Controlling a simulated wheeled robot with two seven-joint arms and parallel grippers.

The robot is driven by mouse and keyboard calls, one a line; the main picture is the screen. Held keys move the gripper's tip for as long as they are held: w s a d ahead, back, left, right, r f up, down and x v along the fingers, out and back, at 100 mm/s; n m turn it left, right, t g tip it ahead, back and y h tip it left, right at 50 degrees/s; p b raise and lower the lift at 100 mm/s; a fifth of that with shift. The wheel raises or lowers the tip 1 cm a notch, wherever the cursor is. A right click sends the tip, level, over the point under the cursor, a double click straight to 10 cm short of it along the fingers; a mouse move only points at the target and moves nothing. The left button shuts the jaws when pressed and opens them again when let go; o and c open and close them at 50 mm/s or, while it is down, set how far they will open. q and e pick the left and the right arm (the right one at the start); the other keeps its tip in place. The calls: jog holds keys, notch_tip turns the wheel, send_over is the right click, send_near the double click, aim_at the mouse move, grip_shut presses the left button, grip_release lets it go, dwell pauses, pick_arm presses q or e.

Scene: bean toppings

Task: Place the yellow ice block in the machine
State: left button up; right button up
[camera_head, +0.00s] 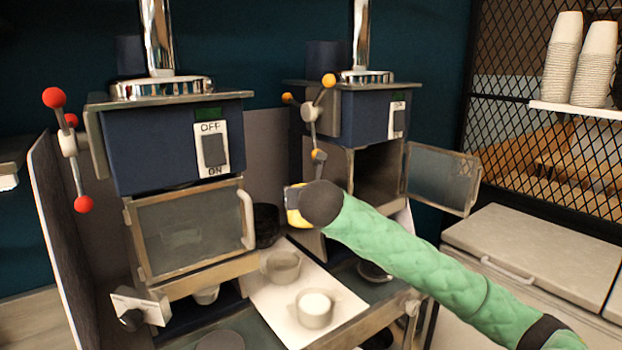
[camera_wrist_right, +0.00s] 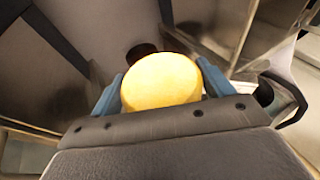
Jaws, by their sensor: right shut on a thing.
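The yellow ice block (camera_wrist_right: 162,82) is a round yellow piece held between the blue fingers of my right gripper (camera_wrist_right: 165,92) in the right wrist view. In the head view a bit of the yellow block (camera_head: 295,218) shows at the end of my green right arm, mostly hidden by the wrist. Two dark blue machines stand side by side. The right machine (camera_head: 362,118) has yellow knobs and an open door (camera_head: 440,180); my right gripper is just in front and left of its opening. The left machine (camera_head: 160,150) has red knobs and a closed glass door (camera_head: 190,232). My left gripper is not in view.
A white tray (camera_head: 262,300) between the machines carries two metal cups, one (camera_head: 314,308) with white contents and one (camera_head: 281,266) behind it. Stacked paper cups (camera_head: 563,58) stand on a shelf at the right. A grey lidded chest (camera_head: 540,240) is below them.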

jog(key=shift+s+d+r, duration=0.55)
jog(key=shift+d+r, duration=0.3)
jog(key=s+d+f+m+h+b, duration=0.1)
jog(key=s+d+f, duration=0.2)
jog(key=d+f, duration=0.3)
jog(key=s+d+f+b, duration=0.2)
jog(key=s+d+f, duration=0.1)
jog(key=d+f, duration=0.2)
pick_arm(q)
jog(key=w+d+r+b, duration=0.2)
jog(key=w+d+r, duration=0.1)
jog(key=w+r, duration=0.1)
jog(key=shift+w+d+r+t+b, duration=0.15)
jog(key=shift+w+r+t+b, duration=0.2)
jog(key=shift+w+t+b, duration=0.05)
pick_arm(e)
jog(key=s+d+f, duration=0.3)
jog(key=s+f, duration=0.1)
jog(key=f, duration=0.6)
jog(key=s+d+f+h, duration=0.1)
jog(key=s+d+f, duration=0.2)
jog(key=f, duration=0.8)
jog(key=s+d+f+m, duration=0.1)
jog(key=s+d+f, duration=0.2)
jog(key=s+f, duration=0.4)
jog(key=shift+d+f+h, duration=0.2)
jog(key=shift+f+h, duration=0.2)
jog(key=shift+f, duration=1.75)
jog(key=shift+s+f, duration=0.1)
jog(key=shift+s, duration=0.05)
